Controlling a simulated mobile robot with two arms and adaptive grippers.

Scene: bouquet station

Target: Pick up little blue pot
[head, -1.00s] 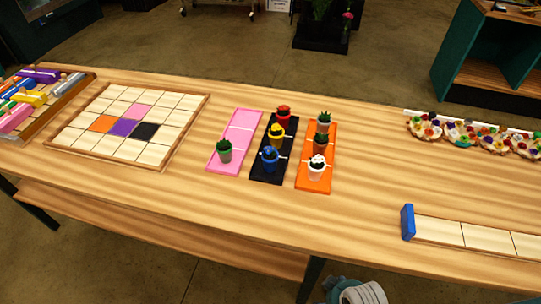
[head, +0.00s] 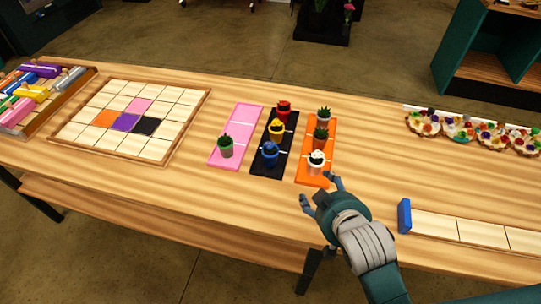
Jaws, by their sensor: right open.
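The little blue pot (head: 270,155) holds a dark plant and stands upright at the near end of the black tray (head: 259,170). A yellow pot (head: 277,129) and a red pot (head: 283,110) stand behind it on the same tray. My right gripper (head: 319,190) is open and empty in the head view. It is to the right of the blue pot and nearer to me, by the near end of the orange tray (head: 303,172). My left gripper is not in view.
A white pot (head: 316,164) stands on the orange tray, close to my right gripper, with other pots behind it. A tile board (head: 180,133) lies left. Bare table lies in front.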

